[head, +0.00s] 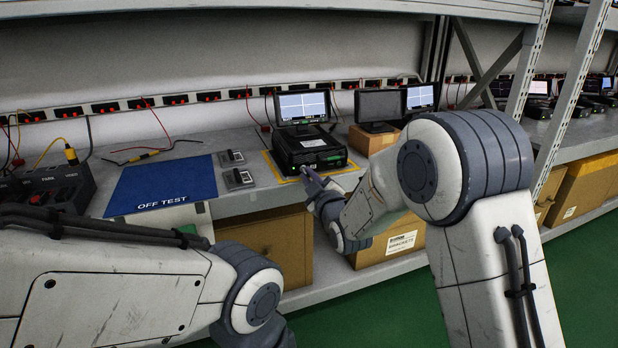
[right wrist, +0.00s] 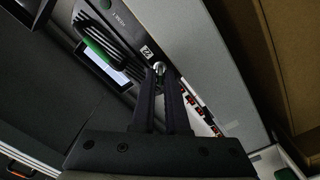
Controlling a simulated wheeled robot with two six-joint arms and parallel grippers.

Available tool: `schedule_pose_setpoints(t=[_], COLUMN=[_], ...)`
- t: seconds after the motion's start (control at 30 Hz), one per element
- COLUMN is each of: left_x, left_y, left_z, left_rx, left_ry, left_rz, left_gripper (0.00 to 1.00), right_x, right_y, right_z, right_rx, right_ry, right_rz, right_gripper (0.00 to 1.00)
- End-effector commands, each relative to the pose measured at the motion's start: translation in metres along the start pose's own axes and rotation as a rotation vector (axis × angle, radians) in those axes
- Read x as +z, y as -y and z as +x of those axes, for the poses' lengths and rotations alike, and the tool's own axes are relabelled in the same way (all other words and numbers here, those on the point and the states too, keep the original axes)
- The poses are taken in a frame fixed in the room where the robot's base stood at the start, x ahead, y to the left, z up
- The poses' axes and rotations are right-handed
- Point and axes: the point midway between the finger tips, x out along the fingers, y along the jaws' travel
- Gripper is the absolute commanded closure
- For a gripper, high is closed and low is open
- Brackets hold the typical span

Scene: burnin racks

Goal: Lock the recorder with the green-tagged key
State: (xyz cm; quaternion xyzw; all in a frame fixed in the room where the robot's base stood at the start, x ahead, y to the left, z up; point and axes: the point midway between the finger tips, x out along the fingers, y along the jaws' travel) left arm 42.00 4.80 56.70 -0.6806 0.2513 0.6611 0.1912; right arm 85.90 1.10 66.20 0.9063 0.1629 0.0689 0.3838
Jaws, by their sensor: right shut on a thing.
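The recorder (head: 308,150) is a black box with a lit monitor (head: 303,106) on it, inside a yellow outline on the grey shelf. Its black front also shows in the right wrist view (right wrist: 122,28). My right gripper (head: 308,174) is at the recorder's front, low down. In the right wrist view its fingers (right wrist: 160,72) are closed together at a small round silver part (right wrist: 158,67) against the recorder's face. The key is mostly hidden between the fingers, and I cannot make out its tag. My left arm crosses the lower left; its gripper is out of view.
A blue "OFF TEST" mat (head: 163,185) lies left of the recorder. Two small grey-and-black pieces, one behind (head: 231,157) and one in front (head: 238,178), sit between them. A second monitor (head: 380,107) stands to the right. Cardboard boxes (head: 270,243) fill the shelf below.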

Motion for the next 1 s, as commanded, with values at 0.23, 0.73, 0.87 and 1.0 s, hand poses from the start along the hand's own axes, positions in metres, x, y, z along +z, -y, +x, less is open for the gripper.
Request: schedule_pose_setpoints(t=[0.23,0.73,0.87,1.0], left_x=[0.0,-0.001,-0.001,-0.001], left_y=[0.0,-0.001,-0.002,-0.002], left_z=[0.0,-0.018,-0.022,-0.024], left_rx=[0.0,0.0,0.0,0.0], left_ry=[0.0,0.0,0.0,0.0], left_rz=[0.0,0.0,0.0,0.0], left_gripper=[0.5,0.5,0.5,0.5], right_x=[-0.001,-0.002,-0.002,-0.001], right_y=[0.001,0.0,0.0,0.001], right_z=[0.0,-0.061,-0.083,-0.099], right_rx=[-0.003,-0.005,-0.005,-0.005], right_ry=[-0.002,0.001,0.0,-0.001], right_rz=[0.0,0.0,0.0,0.0], right_gripper=[0.81,0.81,0.81,0.81])
